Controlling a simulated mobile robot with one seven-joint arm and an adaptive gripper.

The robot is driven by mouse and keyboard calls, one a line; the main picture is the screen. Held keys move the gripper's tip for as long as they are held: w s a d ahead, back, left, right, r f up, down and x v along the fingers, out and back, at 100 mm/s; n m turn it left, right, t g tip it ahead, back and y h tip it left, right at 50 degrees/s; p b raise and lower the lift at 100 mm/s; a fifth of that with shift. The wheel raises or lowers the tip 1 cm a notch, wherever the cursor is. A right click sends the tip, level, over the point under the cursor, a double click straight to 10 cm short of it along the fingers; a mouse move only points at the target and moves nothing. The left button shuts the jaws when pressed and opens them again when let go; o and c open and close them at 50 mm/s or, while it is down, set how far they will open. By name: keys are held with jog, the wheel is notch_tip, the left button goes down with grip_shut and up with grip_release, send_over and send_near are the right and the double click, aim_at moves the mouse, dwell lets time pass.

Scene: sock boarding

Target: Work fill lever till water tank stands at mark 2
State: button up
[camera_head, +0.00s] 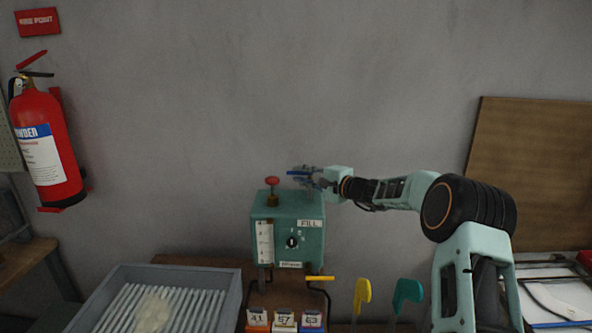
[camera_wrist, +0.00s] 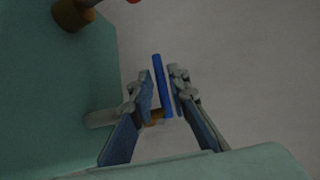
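The water tank (camera_head: 277,218) is a teal box with a "FILL" label, a dark round knob or switch and a white gauge strip (camera_head: 264,243) on its front. The water level and marks are too small to read. The fill lever appears as a thin blue bar (camera_head: 297,173) by the tank's upper right; in the wrist view the blue bar (camera_wrist: 161,82) stands beside the teal body. My gripper (camera_head: 312,177) is at this bar. In the wrist view its fingers (camera_wrist: 162,73) are apart, one on each side of the bar, with a narrow gap showing.
A red-topped knob (camera_head: 272,182) stands on the tank, left of my gripper. A yellow-handled lever (camera_head: 320,278) is at the lower right. A grey ribbed tray (camera_head: 227,304) and numbered cards (camera_head: 284,319) are below. Yellow (camera_head: 362,296) and teal (camera_head: 407,293) shapes stand at right.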

jog(key=shift+p+x, duration=0.3)
jog(key=shift+x, duration=1.1)
grip_shut()
